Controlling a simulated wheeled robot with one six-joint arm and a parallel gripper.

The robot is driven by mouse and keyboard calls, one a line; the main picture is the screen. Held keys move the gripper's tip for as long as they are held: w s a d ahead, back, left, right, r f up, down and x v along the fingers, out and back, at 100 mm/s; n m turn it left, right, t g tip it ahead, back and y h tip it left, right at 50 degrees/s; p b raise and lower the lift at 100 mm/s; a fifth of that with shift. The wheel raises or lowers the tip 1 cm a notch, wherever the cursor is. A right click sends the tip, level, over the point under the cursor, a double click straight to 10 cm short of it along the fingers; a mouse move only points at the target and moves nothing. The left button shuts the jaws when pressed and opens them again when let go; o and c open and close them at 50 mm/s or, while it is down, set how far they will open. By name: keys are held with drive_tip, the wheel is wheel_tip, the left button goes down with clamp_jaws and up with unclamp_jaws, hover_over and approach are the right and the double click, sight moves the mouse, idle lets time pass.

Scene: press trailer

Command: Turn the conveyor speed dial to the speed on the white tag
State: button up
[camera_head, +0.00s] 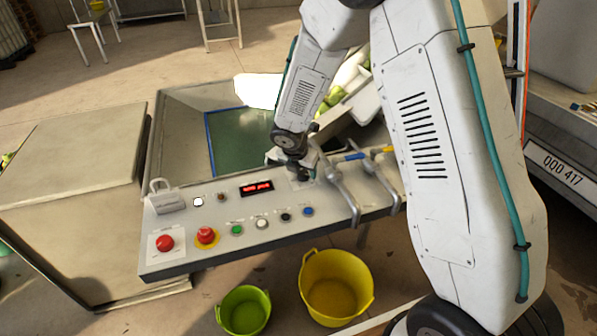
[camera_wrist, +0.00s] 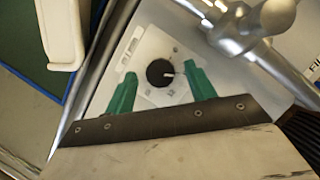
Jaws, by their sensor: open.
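The speed dial (camera_wrist: 157,73) is a round black knob with a pale pointer mark, on a white square plate (camera_wrist: 150,98) in the wrist view. The pointer points toward the right of that view. My gripper (camera_wrist: 162,84) is open, with one green finger on each side of the dial; whether either touches it I cannot tell. In the head view my gripper (camera_head: 303,172) is low over the right part of the sloping control panel (camera_head: 190,250) and hides the dial. I cannot identify a white tag with a readable speed.
The panel has a red display (camera_head: 257,188), too small to read, red stop buttons (camera_head: 206,235) and several small coloured buttons. Grey pipes with valve handles (camera_head: 342,190) stand close right of my gripper. Yellow (camera_head: 336,287) and green (camera_head: 244,311) buckets stand on the floor in front.

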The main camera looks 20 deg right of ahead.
drive_tip(key=shift+w+d+f, duration=0.1)
drive_tip(key=shift+f, duration=0.2)
